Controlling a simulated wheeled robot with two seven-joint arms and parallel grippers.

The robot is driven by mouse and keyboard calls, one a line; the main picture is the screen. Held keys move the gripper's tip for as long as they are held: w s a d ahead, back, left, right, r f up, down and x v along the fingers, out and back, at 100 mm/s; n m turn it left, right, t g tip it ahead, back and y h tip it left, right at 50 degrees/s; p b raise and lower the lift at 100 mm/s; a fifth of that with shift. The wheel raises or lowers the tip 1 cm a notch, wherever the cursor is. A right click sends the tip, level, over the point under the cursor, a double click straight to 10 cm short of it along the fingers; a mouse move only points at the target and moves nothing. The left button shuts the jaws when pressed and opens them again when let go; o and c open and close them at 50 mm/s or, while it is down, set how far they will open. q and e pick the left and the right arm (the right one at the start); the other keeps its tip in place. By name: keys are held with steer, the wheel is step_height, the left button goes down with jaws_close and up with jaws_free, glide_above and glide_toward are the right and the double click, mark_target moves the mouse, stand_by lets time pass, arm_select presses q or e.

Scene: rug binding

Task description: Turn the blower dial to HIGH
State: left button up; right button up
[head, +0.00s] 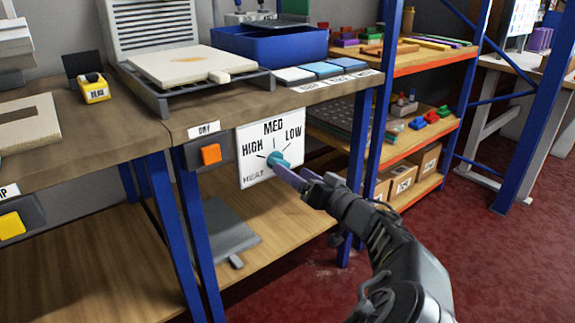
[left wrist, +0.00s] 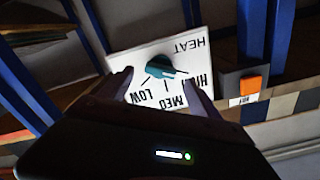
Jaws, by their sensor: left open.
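The blower dial is a teal knob (head: 277,159) on a white HEAT panel (head: 255,172) at the table's front. HIGH is at left, MED at top and LOW at right. My left gripper (head: 289,172) is at the panel, its fingers close to the knob. In the left wrist view, where the panel is upside down, the open fingers (left wrist: 161,78) stand either side of the knob (left wrist: 160,67), apart from it as far as I can see. The knob's narrow end seems to point toward the HIGH mark. My right gripper is not in view.
An orange button (head: 211,154) under a DRY label sits just left of the panel. A blue table leg (head: 361,150) and a shelf rack (head: 430,65) stand to the right. A press plate (head: 190,66) and a blue bin (head: 270,42) are on the tabletop above.

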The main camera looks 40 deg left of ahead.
arm_select(q)
steer(key=v, duration=0.3)
steer(key=shift+d, duration=0.1)
steer(key=shift+f, duration=0.1)
stand_by(0.3)
